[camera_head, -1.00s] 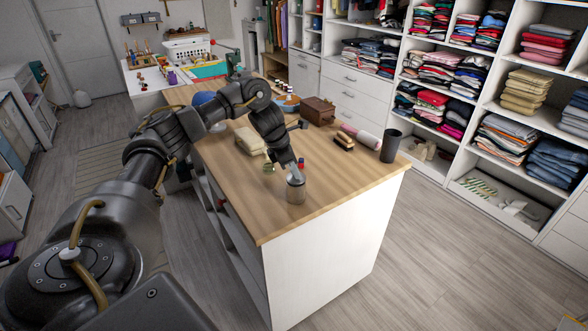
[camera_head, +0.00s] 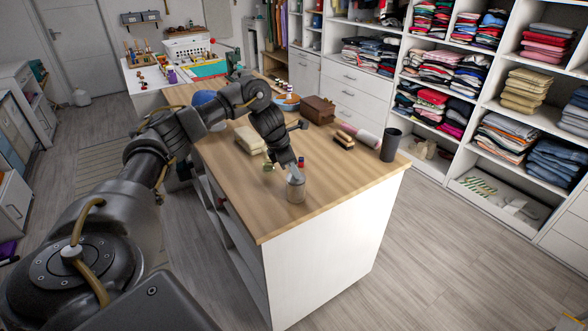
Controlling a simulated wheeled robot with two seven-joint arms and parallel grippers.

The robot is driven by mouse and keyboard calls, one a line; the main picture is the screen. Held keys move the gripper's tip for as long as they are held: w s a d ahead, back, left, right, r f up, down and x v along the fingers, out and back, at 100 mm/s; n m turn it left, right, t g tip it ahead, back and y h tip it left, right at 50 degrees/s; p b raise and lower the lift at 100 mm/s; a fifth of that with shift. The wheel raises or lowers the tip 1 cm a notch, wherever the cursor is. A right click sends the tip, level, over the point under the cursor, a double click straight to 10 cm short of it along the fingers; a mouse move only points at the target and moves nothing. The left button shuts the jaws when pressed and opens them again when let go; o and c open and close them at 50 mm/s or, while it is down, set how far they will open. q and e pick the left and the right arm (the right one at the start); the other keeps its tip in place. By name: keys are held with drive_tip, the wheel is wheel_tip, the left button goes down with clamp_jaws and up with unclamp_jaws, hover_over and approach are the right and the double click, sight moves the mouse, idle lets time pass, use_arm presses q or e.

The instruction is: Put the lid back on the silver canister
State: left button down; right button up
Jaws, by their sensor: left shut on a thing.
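The silver canister (camera_head: 296,191) stands upright on the wooden top of the island near its front end. My left gripper (camera_head: 295,174) reaches down from the upper left and is at the canister's mouth. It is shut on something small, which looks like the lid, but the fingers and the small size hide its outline. I cannot tell whether the lid touches the canister's rim. My right gripper is not in view.
On the wooden island top (camera_head: 325,205) are a dark cup (camera_head: 390,145), a brush (camera_head: 344,140), a pink roll (camera_head: 361,136), a brown box (camera_head: 318,109) and a folded beige cloth (camera_head: 250,139). Shelves of folded clothes stand at right.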

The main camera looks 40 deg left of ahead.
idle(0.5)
use_arm(q)
drive_tip(key=c, duration=0.8)
unclamp_jaws()
drive_tip(key=shift+c, duration=0.2)
drive_tip(key=shift+r, duration=0.15)
drive_tip(key=shift+r+p, duration=3.1)
drive_tip(key=shift+r, duration=0.3)
clamp_jaws()
